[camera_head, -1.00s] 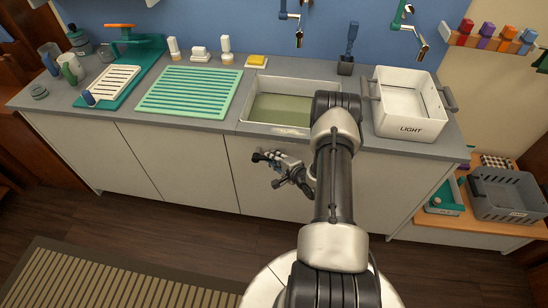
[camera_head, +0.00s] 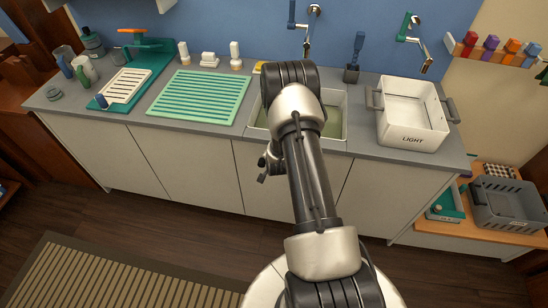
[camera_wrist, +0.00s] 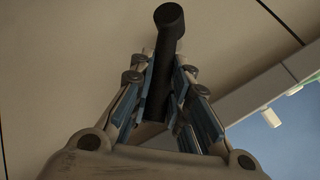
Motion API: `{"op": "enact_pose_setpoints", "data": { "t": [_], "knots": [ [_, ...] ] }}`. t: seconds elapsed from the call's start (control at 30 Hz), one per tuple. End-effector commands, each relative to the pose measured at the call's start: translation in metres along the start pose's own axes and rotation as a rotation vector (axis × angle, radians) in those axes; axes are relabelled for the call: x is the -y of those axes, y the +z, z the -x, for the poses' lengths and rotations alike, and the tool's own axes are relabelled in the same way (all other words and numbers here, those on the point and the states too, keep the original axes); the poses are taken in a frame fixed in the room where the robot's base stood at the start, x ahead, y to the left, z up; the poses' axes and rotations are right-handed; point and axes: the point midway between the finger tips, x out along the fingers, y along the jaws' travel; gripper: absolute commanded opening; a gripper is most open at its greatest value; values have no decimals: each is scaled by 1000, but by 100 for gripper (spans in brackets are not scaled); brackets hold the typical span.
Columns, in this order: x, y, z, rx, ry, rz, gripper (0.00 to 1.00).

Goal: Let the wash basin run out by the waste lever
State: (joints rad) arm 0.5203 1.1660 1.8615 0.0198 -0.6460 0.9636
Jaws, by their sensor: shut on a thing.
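The wash basin (camera_head: 344,130) is sunk into the grey counter, partly hidden behind my arm. Greenish water (camera_head: 333,120) stands in it. My gripper (camera_head: 265,168) is low in front of the white cabinet front, below the basin, and mostly hidden by my arm in the head view. In the wrist view my gripper (camera_wrist: 162,68) is shut on a dark lever (camera_wrist: 168,22) with a rounded end. The lever runs between the blue finger pads and sticks out beyond the fingertips. It is not distinct in the head view.
A white tub (camera_head: 412,138) marked LIGHT stands right of the basin. A green ribbed mat (camera_head: 198,97) lies left of it. A tap (camera_head: 310,30) hangs on the blue wall. A grey crate (camera_head: 510,205) sits on a low shelf at right.

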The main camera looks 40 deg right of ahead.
Motion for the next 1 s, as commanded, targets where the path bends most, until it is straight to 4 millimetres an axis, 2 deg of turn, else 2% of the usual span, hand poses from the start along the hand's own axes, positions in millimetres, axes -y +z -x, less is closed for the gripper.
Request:
{"op": "enact_pose_setpoints", "data": {
  "t": [0.57, 0.6, 0.9, 1.0],
  "knots": [
    [2, 0, 0, -16, 24, 25, 0],
    [2, 0, 0, -16, 24, 25, 17],
    [2, 0, 0, -15, 24, 24, 37],
    [3, 0, 0, -16, 23, 24, 37]
  ]
}}
